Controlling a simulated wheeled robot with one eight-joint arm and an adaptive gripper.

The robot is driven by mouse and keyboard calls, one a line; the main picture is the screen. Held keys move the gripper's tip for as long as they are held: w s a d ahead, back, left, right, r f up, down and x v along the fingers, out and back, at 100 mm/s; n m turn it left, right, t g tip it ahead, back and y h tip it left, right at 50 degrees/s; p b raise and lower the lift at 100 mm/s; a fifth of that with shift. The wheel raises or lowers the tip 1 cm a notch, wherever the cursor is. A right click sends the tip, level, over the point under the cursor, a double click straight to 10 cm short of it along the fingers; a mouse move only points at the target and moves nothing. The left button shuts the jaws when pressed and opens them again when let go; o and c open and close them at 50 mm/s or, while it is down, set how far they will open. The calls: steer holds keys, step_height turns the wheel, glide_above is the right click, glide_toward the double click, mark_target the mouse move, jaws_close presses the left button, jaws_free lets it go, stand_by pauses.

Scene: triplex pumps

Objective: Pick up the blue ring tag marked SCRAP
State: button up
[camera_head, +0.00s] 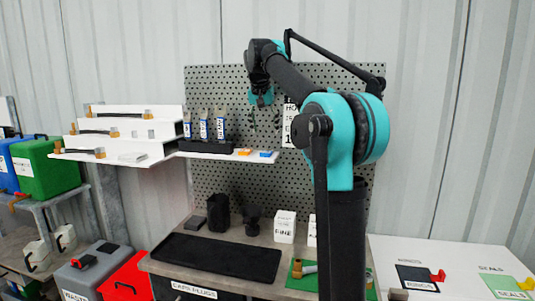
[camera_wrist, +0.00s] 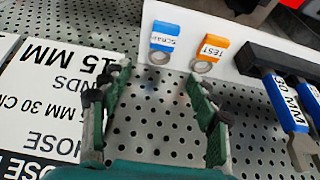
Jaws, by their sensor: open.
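The blue ring tag (camera_wrist: 163,43) marked SCRAP lies on the white shelf (camera_wrist: 222,72), its metal ring toward the shelf's edge. In the head view the blue tag (camera_head: 265,154) shows small near the right end of the shelf. An orange tag (camera_wrist: 210,52) marked TEST lies beside it, apart from it. My gripper (camera_wrist: 158,73) is open and empty, its two green fingers spread over the pegboard, with the blue tag beyond the fingertips in the wrist view. In the head view my gripper (camera_head: 262,98) hangs in front of the pegboard, above the shelf.
A black rack of blue-labelled tools (camera_head: 205,146) stands on the shelf, left of the tags. A white sign (camera_head: 290,126) hangs on the pegboard (camera_head: 222,90) near my gripper. Below, the bench holds a black mat (camera_head: 218,255) and white boxes (camera_head: 284,228).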

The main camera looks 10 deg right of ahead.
mark_target(267, 152)
steer(key=x, duration=0.9)
steer(key=shift+w+d, duration=0.1)
steer(key=shift+w, duration=0.05)
steer(key=shift+c, duration=0.6)
steer(key=c, duration=1.1)
steer(key=shift+r, duration=0.1)
steer(key=shift+c, duration=0.2)
